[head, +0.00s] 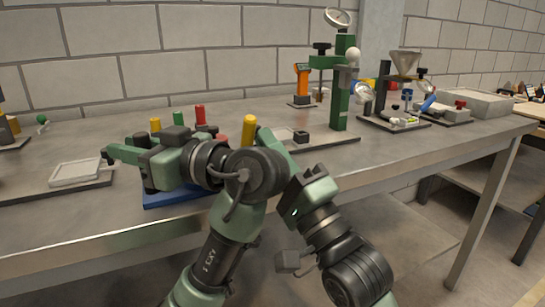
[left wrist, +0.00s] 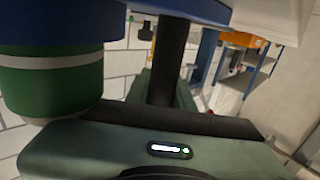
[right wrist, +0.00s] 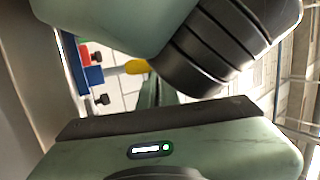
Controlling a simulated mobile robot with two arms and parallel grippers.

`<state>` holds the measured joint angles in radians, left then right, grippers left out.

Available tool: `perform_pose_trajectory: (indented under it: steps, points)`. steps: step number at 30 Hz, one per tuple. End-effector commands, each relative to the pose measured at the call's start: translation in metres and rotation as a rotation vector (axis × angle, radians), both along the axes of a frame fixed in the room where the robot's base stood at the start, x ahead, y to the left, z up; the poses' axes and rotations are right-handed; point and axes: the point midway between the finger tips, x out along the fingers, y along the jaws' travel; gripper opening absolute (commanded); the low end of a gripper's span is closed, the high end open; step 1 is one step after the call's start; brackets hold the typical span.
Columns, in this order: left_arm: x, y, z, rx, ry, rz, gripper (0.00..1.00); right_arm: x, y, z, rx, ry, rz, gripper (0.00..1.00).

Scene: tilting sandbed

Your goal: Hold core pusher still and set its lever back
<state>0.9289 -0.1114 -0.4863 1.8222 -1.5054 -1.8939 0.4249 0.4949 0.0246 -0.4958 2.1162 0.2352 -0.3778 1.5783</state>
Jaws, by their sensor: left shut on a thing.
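The core pusher stands on a blue base (head: 168,199) on the bench, largely hidden behind my left arm. A yellow-handled lever (head: 249,130) stands up at its right side; the yellow handle also shows in the right wrist view (right wrist: 137,67). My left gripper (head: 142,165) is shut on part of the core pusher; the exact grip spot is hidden. The left wrist view shows a green cylinder with a white band (left wrist: 50,85) and a blue plate above. My right gripper (head: 272,145) is close beside the yellow handle; its jaw opening is hidden.
A white tray (head: 76,173) lies at the left. A green stand with a dial (head: 340,90) rises at the right back, with a funnel device (head: 404,63) beyond it. A brick wall closes the back. Both my arms are close together at the front edge.

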Motion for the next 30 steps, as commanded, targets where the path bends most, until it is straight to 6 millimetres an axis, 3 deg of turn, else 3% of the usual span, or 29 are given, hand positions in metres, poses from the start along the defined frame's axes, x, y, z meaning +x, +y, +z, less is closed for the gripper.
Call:
perform_pose_trajectory:
  steps: [14,21,30]
  points:
    - [0.001,-0.001,-0.001,0.000,0.004,-0.003,0.00,0.000,-0.003,0.004,0.003,-0.005,0.002,0.00]
    - [0.000,-0.001,-0.001,-0.001,0.003,-0.002,0.00,-0.003,-0.042,-0.005,-0.003,-0.006,-0.003,0.00]
    - [0.000,-0.001,-0.001,-0.002,0.004,-0.001,0.00,-0.054,-0.080,-0.030,0.000,-0.003,0.001,0.00]
